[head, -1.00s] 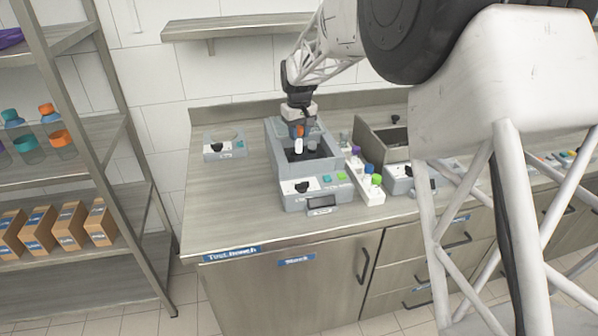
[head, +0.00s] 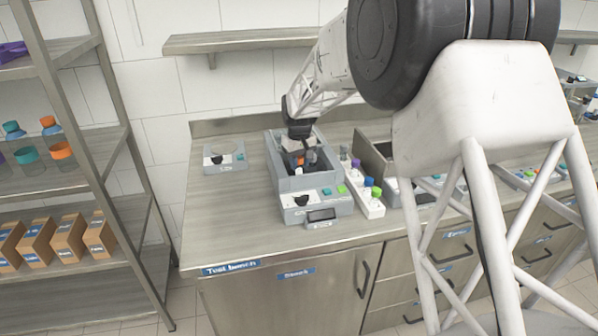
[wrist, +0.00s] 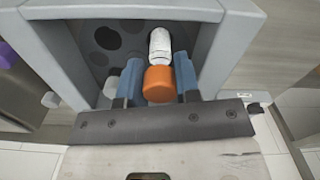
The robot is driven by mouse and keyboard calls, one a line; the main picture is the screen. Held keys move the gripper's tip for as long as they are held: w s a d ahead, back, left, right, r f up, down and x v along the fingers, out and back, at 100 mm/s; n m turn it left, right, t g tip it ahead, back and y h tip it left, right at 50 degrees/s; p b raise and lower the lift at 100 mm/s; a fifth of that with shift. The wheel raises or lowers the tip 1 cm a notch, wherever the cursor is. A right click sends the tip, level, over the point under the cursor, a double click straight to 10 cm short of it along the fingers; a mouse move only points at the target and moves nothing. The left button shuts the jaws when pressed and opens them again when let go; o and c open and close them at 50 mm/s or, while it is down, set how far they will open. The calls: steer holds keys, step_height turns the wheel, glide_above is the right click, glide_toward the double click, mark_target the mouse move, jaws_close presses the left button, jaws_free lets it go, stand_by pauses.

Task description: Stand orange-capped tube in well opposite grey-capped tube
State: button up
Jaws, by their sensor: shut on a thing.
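My gripper (wrist: 159,86) is shut on the orange-capped tube (wrist: 159,83), with its blue fingers either side of the orange cap. The tube's white body points away from my wrist, toward the dark rotor with round wells (wrist: 107,38) inside the grey machine. In the head view my gripper (head: 299,158) is down inside the machine's open chamber (head: 285,185). I cannot tell whether the tube's tip is in a well. A grey cap (wrist: 112,86) shows beside the left finger, likely the grey-capped tube, partly hidden.
A white rack (head: 371,208) with purple, blue and green caps stands right of the machine. A small grey device (head: 225,158) sits to its left. An open box (head: 372,155) stands behind the rack. The bench's left front is clear.

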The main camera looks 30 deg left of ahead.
mark_target(299, 171)
steer(key=shift+f, duration=1.9)
steer(key=shift+f, duration=0.1)
steer(key=o, duration=0.6)
steer(key=shift+o, duration=0.2)
step_height(299, 171, up, 12)
steer(key=shift+r, duration=0.1)
